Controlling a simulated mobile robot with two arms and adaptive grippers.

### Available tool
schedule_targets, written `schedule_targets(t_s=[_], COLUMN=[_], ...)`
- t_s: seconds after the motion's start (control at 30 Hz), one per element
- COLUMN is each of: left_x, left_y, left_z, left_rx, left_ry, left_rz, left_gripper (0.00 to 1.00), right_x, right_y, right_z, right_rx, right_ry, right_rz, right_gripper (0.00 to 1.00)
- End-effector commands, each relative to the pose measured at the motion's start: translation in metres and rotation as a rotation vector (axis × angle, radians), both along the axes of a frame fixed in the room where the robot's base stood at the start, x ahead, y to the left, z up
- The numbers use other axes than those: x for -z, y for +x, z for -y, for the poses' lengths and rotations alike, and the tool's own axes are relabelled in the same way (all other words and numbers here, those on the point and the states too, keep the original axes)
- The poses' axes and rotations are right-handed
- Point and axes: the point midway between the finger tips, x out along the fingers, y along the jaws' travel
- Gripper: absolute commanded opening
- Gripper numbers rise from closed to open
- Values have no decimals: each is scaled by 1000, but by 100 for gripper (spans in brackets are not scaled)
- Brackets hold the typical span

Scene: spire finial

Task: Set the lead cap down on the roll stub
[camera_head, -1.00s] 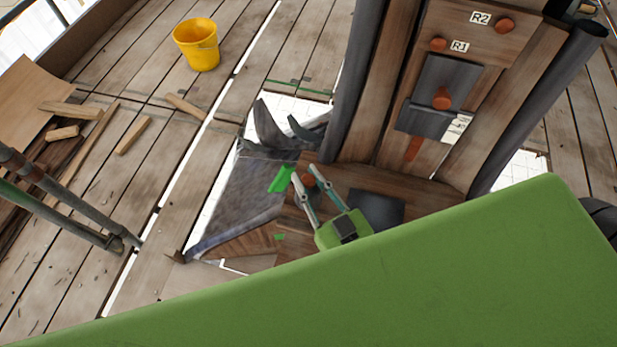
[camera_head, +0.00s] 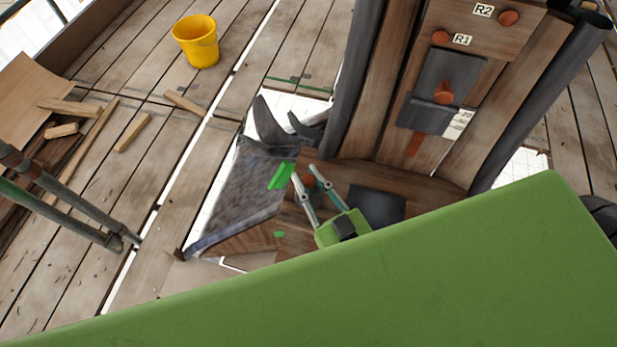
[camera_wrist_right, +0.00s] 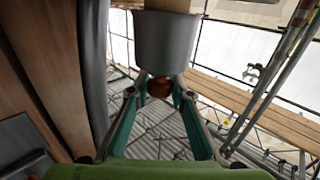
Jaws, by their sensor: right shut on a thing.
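The lead cap (camera_wrist_right: 166,45) is a dull grey cup in the right wrist view, wide rim up and narrow end down, with a copper-brown knob (camera_wrist_right: 160,87) under it. My right gripper (camera_wrist_right: 160,80) is shut on the cap at its knob end. A pale wooden piece, apparently the roll stub (camera_wrist_right: 167,5), shows above the rim; I cannot tell whether it is inside the cap or behind it. In the head view my right gripper (camera_head: 305,173) is small, beside the grey sloped sheet (camera_head: 243,190), and the cap is hard to make out. My left gripper is not in view.
A wooden panel with copper knobs labelled R1 and R2 (camera_head: 483,10) stands at the upper right, between dark grey rolls (camera_head: 356,80). A yellow bucket (camera_head: 196,42) and wood offcuts (camera_head: 133,133) lie on the plank deck. Scaffold tubes (camera_head: 70,205) stand at left.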

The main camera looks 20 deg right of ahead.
Motion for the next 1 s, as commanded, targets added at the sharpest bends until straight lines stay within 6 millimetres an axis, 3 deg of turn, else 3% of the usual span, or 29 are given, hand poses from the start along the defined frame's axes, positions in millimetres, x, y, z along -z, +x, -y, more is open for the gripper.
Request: schedule_targets(t_s=[0.57,0.6,0.67,1.0], left_x=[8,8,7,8], left_y=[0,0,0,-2], left_z=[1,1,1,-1], left_rx=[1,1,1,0], left_ry=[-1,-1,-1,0], left_rz=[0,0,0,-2], left_gripper=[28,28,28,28], right_x=[14,13,13,16], right_y=[0,0,0,-1], right_z=[0,0,0,0], right_rx=[0,0,0,0], right_ry=[1,1,1,-1], right_rz=[3,4,3,-3], right_gripper=[0,25,40,40])
